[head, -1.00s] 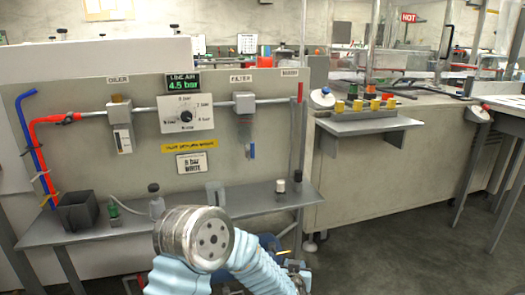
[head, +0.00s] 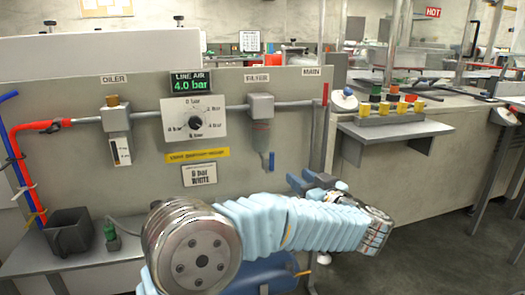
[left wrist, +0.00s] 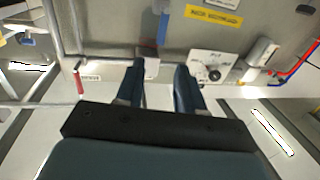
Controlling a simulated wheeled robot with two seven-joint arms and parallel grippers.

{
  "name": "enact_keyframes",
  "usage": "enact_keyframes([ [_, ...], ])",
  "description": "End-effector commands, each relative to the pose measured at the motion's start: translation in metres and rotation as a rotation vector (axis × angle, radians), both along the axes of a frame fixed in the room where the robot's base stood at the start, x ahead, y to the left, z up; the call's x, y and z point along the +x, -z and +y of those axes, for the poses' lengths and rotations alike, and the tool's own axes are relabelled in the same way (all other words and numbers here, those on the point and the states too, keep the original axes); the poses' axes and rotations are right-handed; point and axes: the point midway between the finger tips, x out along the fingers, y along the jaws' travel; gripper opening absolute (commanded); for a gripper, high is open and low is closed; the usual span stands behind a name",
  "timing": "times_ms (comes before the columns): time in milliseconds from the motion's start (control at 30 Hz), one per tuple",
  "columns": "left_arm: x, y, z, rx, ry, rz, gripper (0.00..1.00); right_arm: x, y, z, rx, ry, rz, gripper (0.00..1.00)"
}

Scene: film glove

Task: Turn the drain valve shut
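The filter (head: 262,125) hangs on the air pipe right of the dial. A small blue piece (head: 271,161), apparently the drain valve, sticks down from its bowl. In the left wrist view, which looks upside down, the blue piece (left wrist: 163,28) points up above the filter body (left wrist: 147,66). My left gripper (head: 308,181) is in front of the panel, below and right of the valve in the head view. Its fingers (left wrist: 160,75) are apart and nothing is between them; they appear not to touch the valve. My right gripper is out of view.
The line air display (head: 190,82) reads 4.0 bar, above a dial (head: 194,119). The oiler (head: 117,130) is to the left, the red main lever (head: 325,94) to the right. A dark bin (head: 69,232) and bottle (head: 112,237) stand on the bench. A shelf with coloured knobs (head: 395,128) is right.

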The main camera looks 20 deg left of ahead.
Motion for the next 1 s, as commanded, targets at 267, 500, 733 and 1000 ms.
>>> enact_keyframes([
  [267,0.014,-0.003,0.016,-0.002,-0.009,0.001,0.38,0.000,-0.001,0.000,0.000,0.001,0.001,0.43],
  [500,0.053,-0.003,0.056,-0.003,-0.010,0.000,0.38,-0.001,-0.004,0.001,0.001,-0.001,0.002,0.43],
  [733,0.083,-0.002,0.086,-0.002,-0.007,0.001,0.38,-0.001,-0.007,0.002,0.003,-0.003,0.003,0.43],
  [1000,0.095,-0.002,0.098,-0.001,-0.005,-0.001,0.38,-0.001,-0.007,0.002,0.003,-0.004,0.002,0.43],
])
